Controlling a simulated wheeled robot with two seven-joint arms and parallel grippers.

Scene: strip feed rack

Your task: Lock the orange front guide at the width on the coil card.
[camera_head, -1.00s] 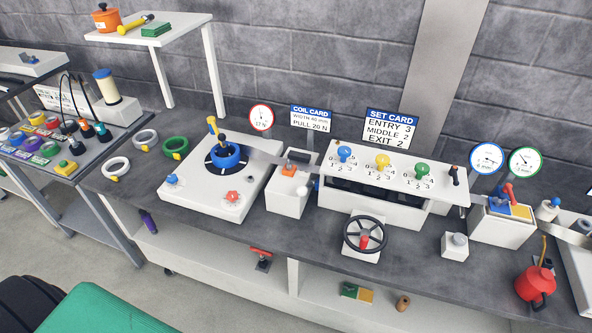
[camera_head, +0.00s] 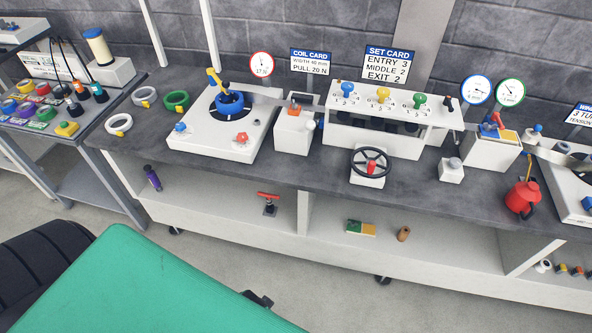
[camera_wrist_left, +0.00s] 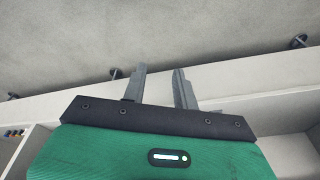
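The orange front guide (camera_head: 295,104) sits on top of a white block (camera_head: 292,136) in the middle of the bench, just right of the blue reel. A pale round knob (camera_head: 311,125) is on the block's right side. The coil card (camera_head: 311,62) stands behind it and reads PULL 20 N; its width line is small and looks like 40 mm. My left gripper shows in the left wrist view (camera_wrist_left: 160,75) with its two fingers apart and nothing between them. It is far from the guide, low in front of the bench. My right gripper is not in view.
The blue reel (camera_head: 229,103) stands on a white base left of the guide. The set card (camera_head: 388,64) stands above a roller unit with coloured knobs. A black handwheel (camera_head: 371,165) and a red pot-like can (camera_head: 521,199) are near the front edge. A lower shelf (camera_head: 335,238) holds small items.

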